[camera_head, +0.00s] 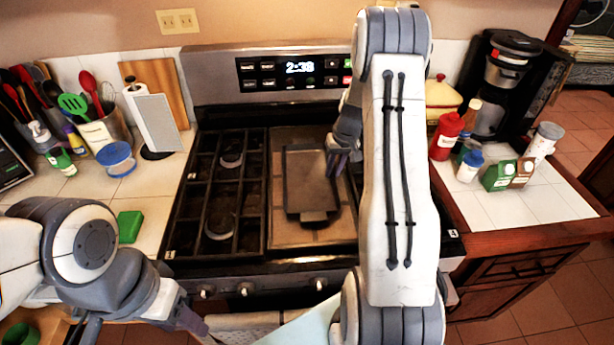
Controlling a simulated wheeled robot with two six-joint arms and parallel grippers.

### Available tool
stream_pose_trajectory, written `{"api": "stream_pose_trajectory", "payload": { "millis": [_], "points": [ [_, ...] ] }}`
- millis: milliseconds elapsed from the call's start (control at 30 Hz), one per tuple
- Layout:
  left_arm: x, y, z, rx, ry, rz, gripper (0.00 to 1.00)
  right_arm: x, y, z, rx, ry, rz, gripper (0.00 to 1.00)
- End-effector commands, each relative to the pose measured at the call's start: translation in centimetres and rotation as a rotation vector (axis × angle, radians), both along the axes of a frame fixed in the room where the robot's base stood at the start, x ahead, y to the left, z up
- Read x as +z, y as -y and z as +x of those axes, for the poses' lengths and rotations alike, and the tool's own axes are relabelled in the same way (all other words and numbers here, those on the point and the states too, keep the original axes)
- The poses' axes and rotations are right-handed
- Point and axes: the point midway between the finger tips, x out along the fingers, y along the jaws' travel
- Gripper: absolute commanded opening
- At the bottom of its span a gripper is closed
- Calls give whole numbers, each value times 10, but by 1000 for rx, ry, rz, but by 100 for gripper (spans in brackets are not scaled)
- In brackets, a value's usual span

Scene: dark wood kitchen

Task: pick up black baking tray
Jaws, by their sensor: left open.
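The black baking tray (306,180) lies on the right part of the stove top, over a brown flat panel. It looks dark, rectangular and shallow, with a tab at its near edge. My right gripper (342,157) is at the tray's upper right edge, with its fingers at the rim. The arm partly hides this gripper, and I cannot tell whether it is shut on the rim. My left gripper (192,318) is open and empty at the lower left, in front of the stove and away from the tray.
Cast-iron grates (222,190) cover the stove's left side. The right counter holds a red bottle (447,136), small cartons (499,176) and a coffee maker (500,85).

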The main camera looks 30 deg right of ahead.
Motion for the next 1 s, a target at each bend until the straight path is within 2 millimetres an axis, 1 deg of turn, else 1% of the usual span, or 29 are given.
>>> {"api": "stream_pose_trajectory", "payload": {
  "millis": [67, 233, 267, 300, 333, 1000],
  "points": [
    [1, 0, 0, 0, 0, 0, 50, -3, -1, 0, 1, -1, 0, 21],
    [0, 0, 0, 0, 0, 0, 50, -3, -1, 1, 2, 0, 0, 21],
    [0, 0, 0, 0, 0, 0, 50, -3, -1, 1, 2, 0, 0, 17],
    [0, 0, 0, 0, 0, 0, 50, -3, -1, 1, 2, 0, 0, 2],
    [0, 0, 0, 0, 0, 0, 50, -3, -1, 1, 2, 0, 0, 0],
    [0, 0, 0, 0, 0, 0, 50, -3, -1, 0, 4, -1, -1, 0]
  ]
}}
